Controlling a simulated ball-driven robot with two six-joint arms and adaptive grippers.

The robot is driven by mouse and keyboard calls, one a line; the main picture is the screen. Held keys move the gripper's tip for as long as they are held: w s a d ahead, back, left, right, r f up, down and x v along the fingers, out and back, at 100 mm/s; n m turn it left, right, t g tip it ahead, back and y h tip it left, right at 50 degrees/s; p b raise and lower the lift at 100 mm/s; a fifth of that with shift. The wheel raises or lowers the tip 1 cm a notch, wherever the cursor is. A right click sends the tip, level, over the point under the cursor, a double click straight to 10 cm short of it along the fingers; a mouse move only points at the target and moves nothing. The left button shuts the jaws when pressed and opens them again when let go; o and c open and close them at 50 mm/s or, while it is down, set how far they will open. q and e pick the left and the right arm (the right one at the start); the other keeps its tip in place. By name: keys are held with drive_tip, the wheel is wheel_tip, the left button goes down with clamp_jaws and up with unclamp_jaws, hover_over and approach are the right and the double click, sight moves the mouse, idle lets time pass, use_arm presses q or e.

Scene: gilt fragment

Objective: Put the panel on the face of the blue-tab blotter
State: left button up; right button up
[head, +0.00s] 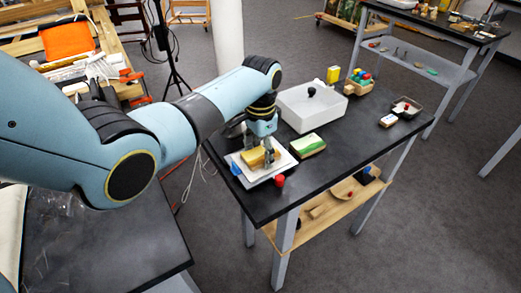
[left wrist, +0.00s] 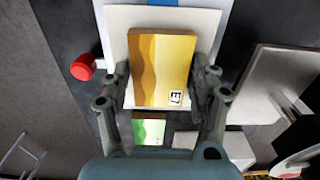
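The panel (head: 258,158) is a small yellow and gold board with a wavy pattern. In the left wrist view the panel (left wrist: 160,62) has a small black-and-white mark at one corner. My left gripper (head: 268,155) points down over it, and its fingers (left wrist: 162,85) stand at both side edges, seemingly shut on it. The blotter (head: 282,168) lies beneath, pale with a blue tab (head: 235,168) at its left; the tab also shows in the left wrist view (left wrist: 190,3). Whether the panel touches the blotter's face is unclear. My right gripper is out of view.
A red knob-like piece (head: 279,181) stands close to the blotter at the table's front edge. A green picture block (head: 308,145) lies just right of it. A white bin (head: 321,117) stands behind. The table's right front is clear.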

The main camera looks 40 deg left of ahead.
sight(261, 155)
use_arm(q)
drive_tip(key=shift+o, duration=1)
drive_tip(key=shift+r, duration=0.25)
wheel_tip(261, 155, up, 12)
drive_tip(key=shift+f, duration=0.1)
